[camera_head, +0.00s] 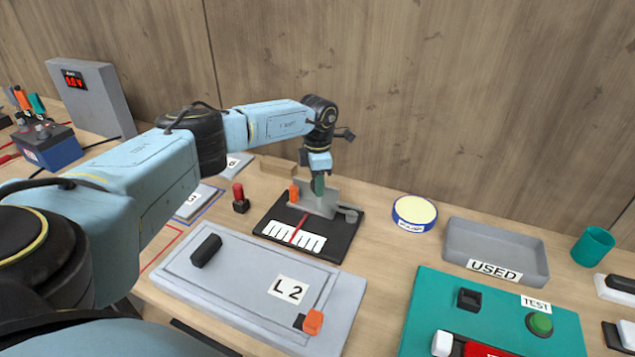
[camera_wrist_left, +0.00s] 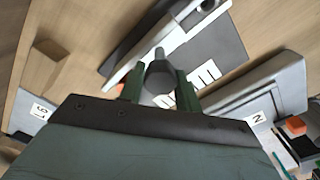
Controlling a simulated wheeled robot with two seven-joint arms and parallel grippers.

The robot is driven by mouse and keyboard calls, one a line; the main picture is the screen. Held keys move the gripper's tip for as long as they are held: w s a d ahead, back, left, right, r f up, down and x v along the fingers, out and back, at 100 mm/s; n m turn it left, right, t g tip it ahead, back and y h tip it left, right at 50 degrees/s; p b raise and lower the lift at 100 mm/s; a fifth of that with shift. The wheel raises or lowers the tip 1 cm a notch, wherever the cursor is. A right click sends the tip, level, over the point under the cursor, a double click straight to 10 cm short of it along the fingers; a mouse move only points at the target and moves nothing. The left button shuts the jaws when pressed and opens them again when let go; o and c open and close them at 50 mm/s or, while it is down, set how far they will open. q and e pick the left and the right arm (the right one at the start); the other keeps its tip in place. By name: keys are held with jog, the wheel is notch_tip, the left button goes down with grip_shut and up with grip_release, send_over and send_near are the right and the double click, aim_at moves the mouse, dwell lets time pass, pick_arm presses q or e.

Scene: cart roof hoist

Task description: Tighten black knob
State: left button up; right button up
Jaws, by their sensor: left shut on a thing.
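My left gripper (camera_head: 317,186) reaches down at a grey upright bracket (camera_head: 328,203) on a black base plate (camera_head: 340,240) with a white scale and a red pointer. In the left wrist view, its two green fingers (camera_wrist_left: 160,92) are shut on a dark grey round-ended piece (camera_wrist_left: 160,78), which appears to be the black knob. In the head view the fingers hide this piece. I cannot tell how tight it is. An orange part (camera_head: 293,194) stands left of the bracket, and a grey round part (camera_head: 351,215) sits at its right. My right gripper is not in view.
A grey panel marked L2 (camera_head: 240,277) lies in front, with a black handle (camera_head: 206,250). A red-topped part (camera_head: 239,197) stands left of the base plate. A blue tape roll (camera_head: 414,213) and a USED tray (camera_head: 495,252) are to the right. A wooden wall rises behind.

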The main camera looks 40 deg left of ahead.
pick_arm(q)
jog(key=shift+w+r, duration=0.15)
jog(key=shift+r, duration=0.15)
jog(key=o, duration=0.8)
jog(key=shift+o, duration=0.9)
jog(key=shift+f, duration=0.15)
notch_tip(320, 180, up, 13)
jog(key=shift+r, duration=0.2)
